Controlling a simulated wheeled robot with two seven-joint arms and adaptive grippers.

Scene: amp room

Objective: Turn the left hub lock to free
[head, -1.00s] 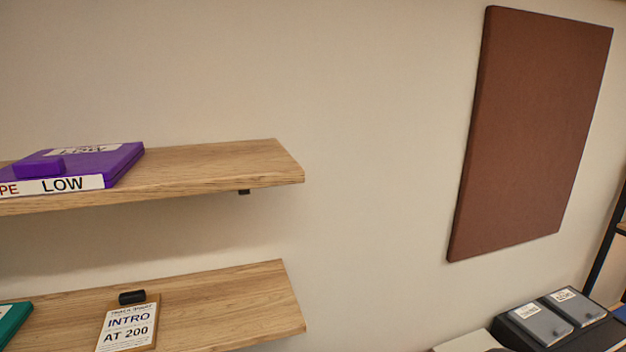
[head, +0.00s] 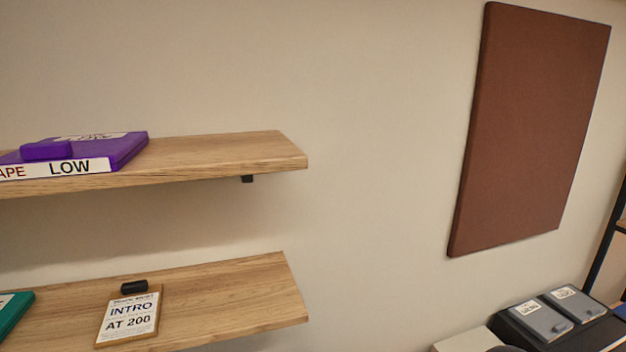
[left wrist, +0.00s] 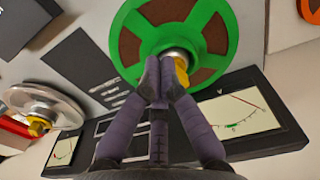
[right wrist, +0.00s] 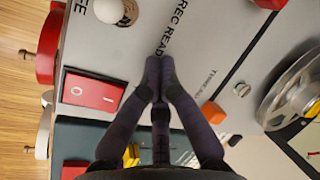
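In the left wrist view a green reel (left wrist: 218,42) with brown sectors has a silver hub with a yellow lock piece (left wrist: 182,70). My left gripper (left wrist: 160,82) has its fingertips together in front of this hub; the yellow piece shows beside the right fingertip, and I cannot tell whether they touch. A silver reel (left wrist: 50,98) with a yellow hub lock (left wrist: 38,126) is at the left of that view. Which lock is the left one is unclear. My right gripper (right wrist: 160,78) is shut and empty over a grey panel with lettering. Neither gripper shows in the head view.
Meters (left wrist: 236,115) lie below the green reel. Near my right gripper are a red rocker switch (right wrist: 94,91), an orange button (right wrist: 213,112) and a silver reel (right wrist: 290,92). The head view shows wooden shelves (head: 235,152), a brown wall panel (head: 530,130) and grey boxes (head: 545,318).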

